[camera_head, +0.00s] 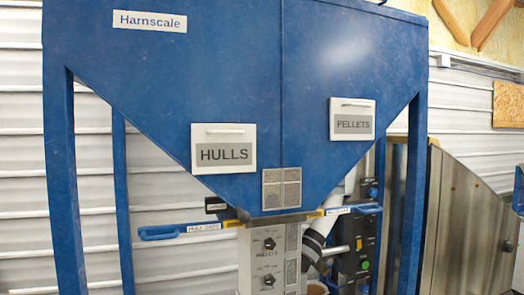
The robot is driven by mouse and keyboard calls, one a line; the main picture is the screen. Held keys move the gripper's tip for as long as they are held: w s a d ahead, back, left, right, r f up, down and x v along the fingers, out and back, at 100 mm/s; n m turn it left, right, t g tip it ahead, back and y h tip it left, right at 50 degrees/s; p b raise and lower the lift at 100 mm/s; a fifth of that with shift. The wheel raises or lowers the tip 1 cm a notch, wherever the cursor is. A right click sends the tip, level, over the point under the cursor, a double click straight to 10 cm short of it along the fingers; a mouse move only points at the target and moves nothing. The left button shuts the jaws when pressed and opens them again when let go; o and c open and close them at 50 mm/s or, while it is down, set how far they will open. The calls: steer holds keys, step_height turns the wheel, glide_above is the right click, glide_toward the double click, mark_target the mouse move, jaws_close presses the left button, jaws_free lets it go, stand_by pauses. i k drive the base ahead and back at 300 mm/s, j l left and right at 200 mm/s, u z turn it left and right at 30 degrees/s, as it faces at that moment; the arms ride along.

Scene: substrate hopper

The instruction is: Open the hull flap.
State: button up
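The blue hopper (250,80) carries a white-framed flap with a grey label reading HULLS (224,148) on its left sloping face. A thin pale handle bar runs across the top of this flap. The flap appears flat against the hopper, and no gap shows around it. A similar flap labelled PELLETS (352,119) sits higher on the right face and also appears flat. My gripper is not in view.
A blue-handled slide (180,231) with a small label sticks out left below the hopper; another (345,210) sticks out right. Below stands a grey panel with knobs (268,262). A dark control box (358,245) is at right. Blue legs (65,190) flank the hopper.

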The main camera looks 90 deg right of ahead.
mark_target(216, 148)
steer(key=z, duration=2.85)
